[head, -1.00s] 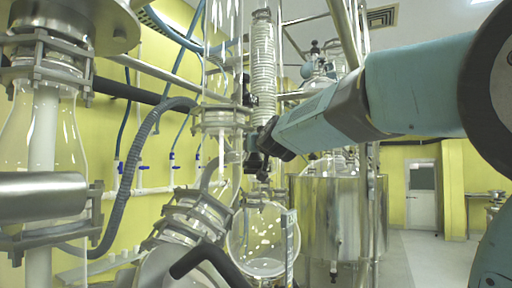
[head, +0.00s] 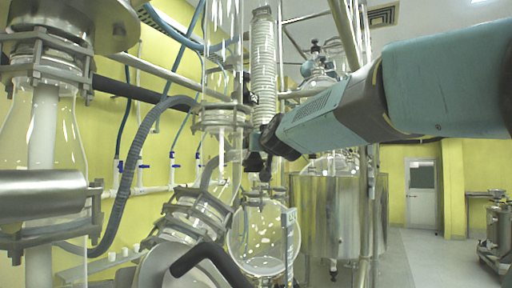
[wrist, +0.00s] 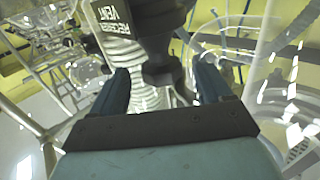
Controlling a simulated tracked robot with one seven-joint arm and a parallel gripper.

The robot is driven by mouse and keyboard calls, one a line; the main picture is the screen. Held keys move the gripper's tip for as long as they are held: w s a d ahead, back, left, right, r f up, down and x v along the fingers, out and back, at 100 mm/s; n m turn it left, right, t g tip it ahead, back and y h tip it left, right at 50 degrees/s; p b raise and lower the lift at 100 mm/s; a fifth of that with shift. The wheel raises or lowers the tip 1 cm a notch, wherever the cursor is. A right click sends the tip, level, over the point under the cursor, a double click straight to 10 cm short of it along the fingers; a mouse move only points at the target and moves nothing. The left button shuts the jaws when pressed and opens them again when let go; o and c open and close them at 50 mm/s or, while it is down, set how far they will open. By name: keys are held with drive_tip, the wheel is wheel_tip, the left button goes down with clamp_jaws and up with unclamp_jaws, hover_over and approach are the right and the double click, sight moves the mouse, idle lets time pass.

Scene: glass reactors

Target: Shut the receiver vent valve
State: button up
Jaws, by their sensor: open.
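In the wrist view a label reading "RECEIVER VENT" (wrist: 115,22) sits on the upper left, in front of ribbed, coil-like glass. Beside it a black valve (wrist: 160,45) with a rounded knob end reaches down between my fingers. My gripper (wrist: 158,78) is open, with one dark blue finger on each side of the knob. I cannot tell whether either finger touches it. In the head view my gripper (head: 264,146) is at the lower end of the ribbed glass condenser (head: 263,60). The dark valve parts merge with it there, and the handle's angle is unclear.
A round glass receiver flask (head: 262,238) hangs below my gripper. A steel vessel (head: 325,215) stands behind to the right. Glass columns, clamps and a grey hose (head: 128,185) crowd the left. Open floor (head: 425,255) lies to the right.

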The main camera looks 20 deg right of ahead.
drive_tip(key=s, duration=1.1)
drive_tip(key=shift+s+a, duration=0.15)
drive_tip(key=shift+a, duration=0.05)
